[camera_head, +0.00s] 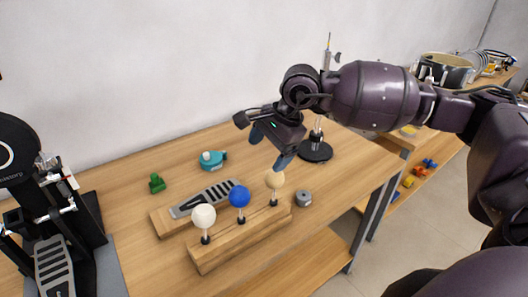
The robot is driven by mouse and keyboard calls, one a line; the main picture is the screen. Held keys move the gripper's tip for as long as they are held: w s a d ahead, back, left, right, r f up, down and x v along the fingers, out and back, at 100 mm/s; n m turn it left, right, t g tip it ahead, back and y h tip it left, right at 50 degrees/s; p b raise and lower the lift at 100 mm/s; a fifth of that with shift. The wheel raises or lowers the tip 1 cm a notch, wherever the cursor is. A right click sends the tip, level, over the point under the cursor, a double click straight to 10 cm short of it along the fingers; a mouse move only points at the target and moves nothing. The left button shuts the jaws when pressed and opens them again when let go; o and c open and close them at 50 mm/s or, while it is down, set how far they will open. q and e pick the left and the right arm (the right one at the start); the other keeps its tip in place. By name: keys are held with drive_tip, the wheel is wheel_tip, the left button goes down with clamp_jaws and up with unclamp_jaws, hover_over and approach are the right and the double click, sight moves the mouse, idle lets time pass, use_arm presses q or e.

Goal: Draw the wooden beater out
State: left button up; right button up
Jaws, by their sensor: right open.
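The wooden beater (275,180) has a tan ball head on a short shaft and stands upright at the right end of a long wooden block (222,257). A blue beater (239,196) stands in the middle of the block and a white beater (204,216) at its left end. My right gripper (270,148) is open and empty, with its blue-grey fingertips pointing down. In the picture it is just above the wooden beater's head, with a small gap showing. My left gripper is out of view.
Behind the block lies a grey metal footplate (207,197) on a board. A small grey cylinder (303,198) is right of the block. A teal round item (212,160), a green piece (157,183) and a black-based stand (316,153) are farther back. A drum pedal (55,262) stands left.

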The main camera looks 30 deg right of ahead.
sight(273, 179)
drive_tip(key=d+h, duration=0.1)
drive_tip(key=d+n, duration=0.1)
drive_tip(key=d+h, duration=0.1)
drive_tip(key=shift+s+f+n+g+h, duration=0.3)
drive_tip(key=shift+s+f+n+g, duration=0.1)
drive_tip(key=shift+d+f, duration=0.1)
drive_tip(key=shift+d, duration=0.1)
drive_tip(key=shift+f, duration=0.25)
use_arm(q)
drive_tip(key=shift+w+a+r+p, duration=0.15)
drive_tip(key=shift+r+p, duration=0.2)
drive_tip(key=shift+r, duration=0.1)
use_arm(e)
drive_tip(key=f, duration=0.3)
drive_tip(key=w+f, duration=0.1)
drive_tip(key=f, duration=0.2)
drive_tip(key=w+a+f, duration=0.1)
drive_tip(key=f, duration=0.3)
drive_tip(key=shift+c, duration=0.3)
drive_tip(key=c, duration=1)
drive_tip(key=shift+r, duration=0.15)
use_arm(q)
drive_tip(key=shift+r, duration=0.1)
use_arm(e)
drive_tip(key=shift+r, duration=0.1)
